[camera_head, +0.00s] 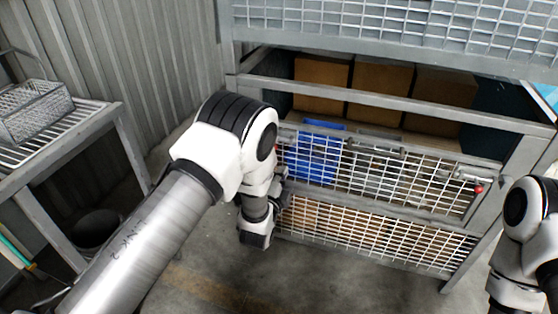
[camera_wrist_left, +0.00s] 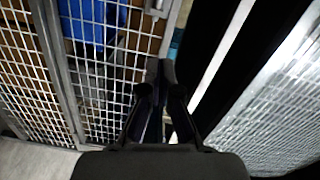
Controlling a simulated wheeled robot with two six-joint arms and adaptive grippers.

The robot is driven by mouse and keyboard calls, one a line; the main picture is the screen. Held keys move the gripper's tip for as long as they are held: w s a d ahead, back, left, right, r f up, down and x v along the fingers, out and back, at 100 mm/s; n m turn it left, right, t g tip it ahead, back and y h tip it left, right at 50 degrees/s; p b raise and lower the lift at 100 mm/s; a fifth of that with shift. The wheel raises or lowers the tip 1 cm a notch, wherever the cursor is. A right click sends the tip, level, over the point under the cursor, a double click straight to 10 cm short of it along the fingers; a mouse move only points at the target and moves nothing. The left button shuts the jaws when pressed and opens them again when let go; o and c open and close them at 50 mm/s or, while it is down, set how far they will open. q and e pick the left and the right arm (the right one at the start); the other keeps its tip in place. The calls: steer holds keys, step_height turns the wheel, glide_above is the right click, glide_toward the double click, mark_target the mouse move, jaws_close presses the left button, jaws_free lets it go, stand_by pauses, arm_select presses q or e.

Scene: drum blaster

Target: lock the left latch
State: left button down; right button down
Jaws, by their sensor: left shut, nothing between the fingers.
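My left gripper (camera_head: 279,188) is at the left end of the mesh gate (camera_head: 400,170) of a grey metal cage rack, partly hidden by my own wrist in the head view. In the left wrist view its dark fingers (camera_wrist_left: 160,72) are together and empty, in front of the edge of the mesh gate (camera_wrist_left: 115,70). A red-knobbed latch (camera_head: 478,189) shows at the gate's right end. My right arm is at the right edge of the head view, its gripper out of frame.
Brown boxes (camera_head: 380,90) and a blue bin (camera_head: 312,152) sit inside the rack. A metal side table (camera_head: 60,135) with a wire basket (camera_head: 35,108) stands at the left, with a dark bucket (camera_head: 97,229) below. The concrete floor (camera_head: 330,280) before the rack is clear.

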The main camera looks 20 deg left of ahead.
arm_select(q)
steer(key=w+a+f, duration=0.1)
steer(key=w+a, duration=0.3)
steer(key=w, duration=0.6)
steer(key=shift+w+b, duration=0.4)
steer(key=shift+b, duration=0.05)
steer(key=shift+f, duration=0.1)
steer(key=a, duration=0.4)
